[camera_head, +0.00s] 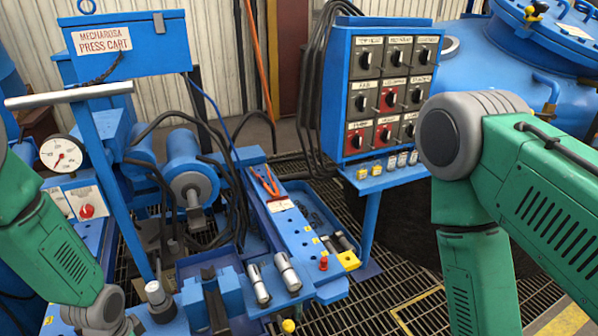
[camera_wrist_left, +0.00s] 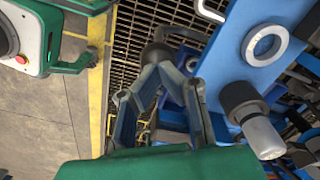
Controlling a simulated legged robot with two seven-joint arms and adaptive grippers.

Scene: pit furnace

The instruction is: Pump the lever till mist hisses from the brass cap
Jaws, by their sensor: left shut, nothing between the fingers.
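A blue lever (camera_head: 114,185) with a pale grey crossbar handle (camera_head: 70,96) stands at the left of the head view, beside a pressure gauge (camera_head: 62,154). My left arm comes in at the lower left, below the handle; its gripper is out of the head view. In the left wrist view my left gripper (camera_wrist_left: 160,62) is shut and empty, its fingertips together in front of the floor grating. It is not on the lever. My right arm fills the right side of the head view, and its gripper is out of frame. I cannot pick out the brass cap for certain.
A blue box labelled press cart (camera_head: 125,50) stands behind the lever. A switch panel (camera_head: 385,95) is at centre right, with a large blue tank (camera_head: 500,65) behind it. Cylinders and dark hoses crowd the cart. Floor grating (camera_head: 400,300) is open at lower right.

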